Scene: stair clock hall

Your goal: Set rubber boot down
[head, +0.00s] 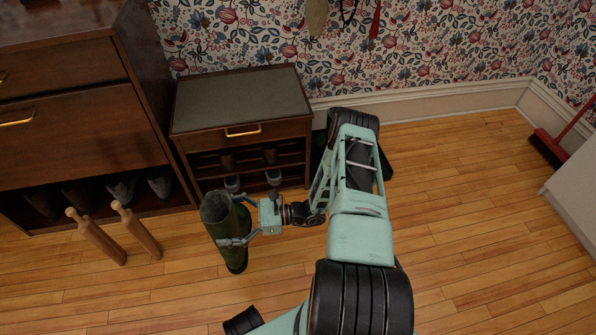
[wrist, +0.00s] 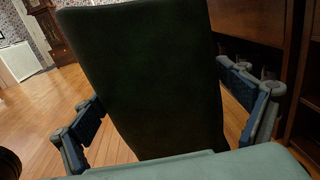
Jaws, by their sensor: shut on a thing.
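A dark green rubber boot (head: 229,240) is upright in the head view, its open top showing a grey lining. My gripper (head: 231,211) is shut on the boot's shaft from the right, one finger on each side. In the wrist view the boot (wrist: 146,75) fills the middle, and my gripper (wrist: 170,118) has blue-grey finger pads on both sides of it. The boot's lower end is over the wooden floor; I cannot tell whether it touches the boards.
A low shoe bench (head: 240,100) with a drawer and shelves stands behind the boot. A tall brown cabinet (head: 70,120) with shoes beneath is at left. A red broom (head: 565,140) leans at far right. The right floor (head: 480,190) is clear.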

